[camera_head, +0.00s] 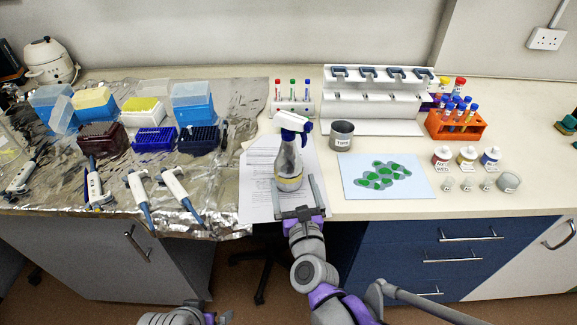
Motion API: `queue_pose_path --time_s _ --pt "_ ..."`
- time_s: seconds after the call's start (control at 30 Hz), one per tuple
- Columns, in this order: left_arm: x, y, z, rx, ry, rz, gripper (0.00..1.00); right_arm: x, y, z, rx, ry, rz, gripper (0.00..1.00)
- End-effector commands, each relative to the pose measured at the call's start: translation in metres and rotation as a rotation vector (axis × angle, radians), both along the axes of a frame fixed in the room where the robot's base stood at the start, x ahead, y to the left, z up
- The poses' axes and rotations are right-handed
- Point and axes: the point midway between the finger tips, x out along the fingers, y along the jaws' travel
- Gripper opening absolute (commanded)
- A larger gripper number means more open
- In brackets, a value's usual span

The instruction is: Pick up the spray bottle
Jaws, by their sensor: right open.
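The spray bottle (288,165) stands upright on white paper sheets near the front edge of the bench. It has a clear body, a pale yellow band low down and a white and blue spray head. My right gripper (296,190) is open at the front of the bottle. One finger shows to the left of its lower body and one to the right. I cannot tell whether either finger touches it. Part of my left arm shows at the bottom edge of the view, and its jaws cannot be made out.
A blue mat with green pieces (385,178) lies to the right, with a grey cup (341,135) behind it. A small tube rack (294,107) stands behind the bottle. Pipettes (182,196) and tip boxes lie on foil (225,190) at left. Small bottles (467,156) stand at right.

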Motion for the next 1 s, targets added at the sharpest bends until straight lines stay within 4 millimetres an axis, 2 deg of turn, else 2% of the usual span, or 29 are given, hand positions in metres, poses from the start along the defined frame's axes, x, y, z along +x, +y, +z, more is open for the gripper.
queue_pose_path --time_s 0.23,0.5,0.8,1.0 --pt "0.000 0.000 -0.002 0.000 0.001 0.000 1.00 0.021 0.004 -0.002 -0.002 0.000 0.000 1.00" --pt "0.000 0.000 -0.005 0.000 0.001 0.000 1.00 0.058 0.011 -0.003 -0.004 -0.001 0.000 1.00" --pt "0.000 0.000 -0.005 0.000 0.002 0.000 1.00 0.061 0.012 -0.003 -0.003 0.001 0.001 1.00" --pt "0.000 0.000 -0.005 0.000 0.002 0.000 1.00 0.061 0.012 -0.003 -0.003 0.001 0.001 0.64"
